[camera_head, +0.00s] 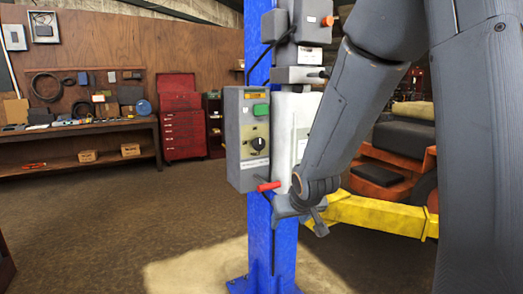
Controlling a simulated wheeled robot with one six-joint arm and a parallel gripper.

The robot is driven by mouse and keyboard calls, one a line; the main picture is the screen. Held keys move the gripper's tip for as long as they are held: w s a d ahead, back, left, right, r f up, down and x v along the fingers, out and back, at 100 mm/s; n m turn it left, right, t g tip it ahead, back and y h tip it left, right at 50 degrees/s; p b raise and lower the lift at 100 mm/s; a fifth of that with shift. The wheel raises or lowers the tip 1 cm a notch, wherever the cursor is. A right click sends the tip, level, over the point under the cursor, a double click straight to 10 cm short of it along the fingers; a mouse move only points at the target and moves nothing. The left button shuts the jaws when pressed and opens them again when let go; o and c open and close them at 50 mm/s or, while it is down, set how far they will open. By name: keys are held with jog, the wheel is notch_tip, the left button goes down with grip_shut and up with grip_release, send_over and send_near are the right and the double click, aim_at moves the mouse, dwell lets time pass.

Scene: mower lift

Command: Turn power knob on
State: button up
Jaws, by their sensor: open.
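A grey control box (247,138) is mounted on the blue lift post (259,237). On its front is a round black knob (258,144) with a light pointer mark, below a green button (260,109). The exact setting of the knob is too small to read. My gripper (303,212) is open, to the lower right of the box and apart from the knob. It looks empty. My forearm covers part of the white housing right of the box.
A yellow lift arm (380,213) extends right from behind my gripper, by an orange mower (395,160). An upper box with an orange button (327,21) is on the post. A workbench (75,130) and red tool cabinet (184,135) stand far back left. The floor left of the post is clear.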

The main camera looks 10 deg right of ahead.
jog(key=w+d+r+n+t+y+b, duration=0.1)
jog(key=w+r+t, duration=0.25)
jog(key=w, duration=0.45)
jog(key=w+d+r+t+y+b, duration=0.1)
jog(key=w+r+t, duration=0.2)
jog(key=w+r, duration=0.35)
jog(key=n+t+y+b, duration=0.1)
jog(key=n+t+y, duration=0.1)
jog(key=t+y, duration=0.1)
send_near(260, 143)
jog(key=p+x, duration=0.1)
jog(key=x, duration=0.7)
jog(key=c, duration=1)
